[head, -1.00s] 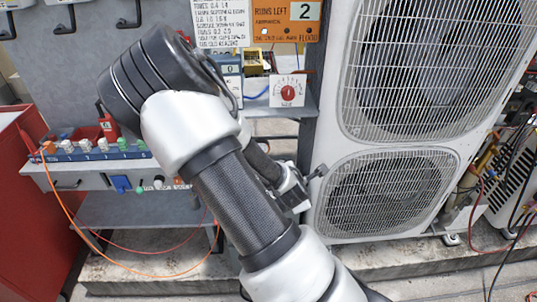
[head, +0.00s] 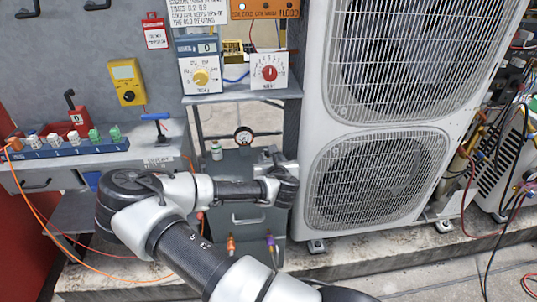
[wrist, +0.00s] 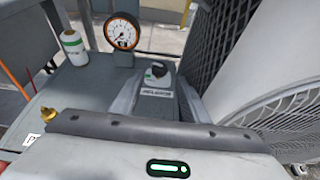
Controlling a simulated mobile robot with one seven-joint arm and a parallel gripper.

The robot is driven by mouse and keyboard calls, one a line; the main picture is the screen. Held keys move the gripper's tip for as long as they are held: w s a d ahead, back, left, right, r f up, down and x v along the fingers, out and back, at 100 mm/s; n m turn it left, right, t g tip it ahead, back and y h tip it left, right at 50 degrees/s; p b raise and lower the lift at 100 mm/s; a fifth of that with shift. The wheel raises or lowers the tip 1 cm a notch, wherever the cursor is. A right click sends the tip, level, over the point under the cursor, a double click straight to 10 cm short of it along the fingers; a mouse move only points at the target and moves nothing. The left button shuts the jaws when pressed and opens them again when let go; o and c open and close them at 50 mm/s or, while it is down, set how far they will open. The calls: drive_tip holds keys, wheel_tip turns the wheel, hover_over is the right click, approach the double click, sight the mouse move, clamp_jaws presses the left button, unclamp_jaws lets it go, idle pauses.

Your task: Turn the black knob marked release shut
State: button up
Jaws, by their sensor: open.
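The dark knob (wrist: 157,74) sits on top of a grey block with a label (wrist: 157,92) that seems to read release. It shows in the upper middle of the wrist view, just beyond the grey bolted edge of my gripper. A pale mark shows on its top; its exact turn is hard to read. In the head view my gripper (head: 282,178) is over the grey cabinet, left of the condenser, and the knob cannot be made out clearly beside it. My gripper is open and apart from the knob in the wrist view.
A round gauge (head: 243,137) and a small white bottle (head: 216,151) stand behind my arm. The condenser (head: 375,180) stands close on the right. A shelf with dial boxes (head: 269,71) is above. A bench with a blue valve strip (head: 70,147) is at left.

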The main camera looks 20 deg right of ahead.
sight(268, 154)
drive_tip(key=b+x, duration=0.1)
drive_tip(key=x, duration=0.8)
drive_tip(key=shift+w+f+b, duration=0.1)
drive_tip(key=shift+w+b, duration=0.05)
drive_tip(key=shift+b, duration=0.2)
drive_tip(key=c, duration=1)
drive_tip(key=shift+o, duration=0.2)
